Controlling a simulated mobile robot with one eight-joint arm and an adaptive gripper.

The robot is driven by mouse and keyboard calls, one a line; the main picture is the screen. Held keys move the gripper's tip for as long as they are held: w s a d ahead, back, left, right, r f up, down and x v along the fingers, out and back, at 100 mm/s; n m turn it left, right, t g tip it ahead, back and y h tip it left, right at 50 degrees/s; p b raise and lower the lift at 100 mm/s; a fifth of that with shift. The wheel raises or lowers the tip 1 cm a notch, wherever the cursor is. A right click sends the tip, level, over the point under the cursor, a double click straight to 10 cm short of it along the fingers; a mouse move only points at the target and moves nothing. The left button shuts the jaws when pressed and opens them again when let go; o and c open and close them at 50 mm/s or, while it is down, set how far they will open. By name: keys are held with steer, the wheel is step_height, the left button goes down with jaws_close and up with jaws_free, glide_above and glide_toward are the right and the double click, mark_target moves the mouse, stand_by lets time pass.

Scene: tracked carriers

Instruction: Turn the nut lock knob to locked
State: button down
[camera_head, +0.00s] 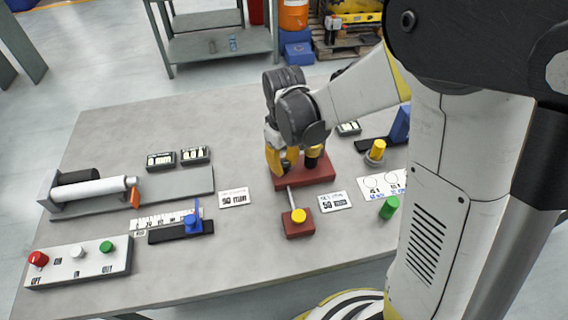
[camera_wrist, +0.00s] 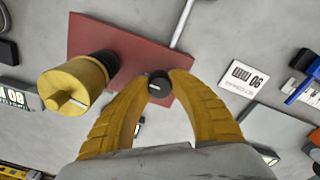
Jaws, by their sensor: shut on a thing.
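A small black knob (camera_wrist: 159,88) with a short white mark on its top sits on a dark red block (camera_wrist: 110,42) in the wrist view. I take it for the nut lock knob; no lettering on it can be read. The yellow fingers of my gripper (camera_wrist: 160,78) are shut on the knob from both sides. In the head view my gripper (camera_head: 281,163) points down over the left part of the red block (camera_head: 318,178), and its fingers hide the knob. The mark lies roughly sideways in the wrist view.
A larger yellow-and-black knob (camera_wrist: 75,83) stands on the same block, close beside my fingers. White labels (camera_head: 234,197) lie on the table. A button panel (camera_head: 80,262) stands front left.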

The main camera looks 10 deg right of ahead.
mark_target(284, 163)
steer(key=shift+n, duration=0.3)
steer(key=c, duration=1.2)
jaws_free()
steer(key=shift+o, duration=0.2)
step_height(284, 163, up, 12)
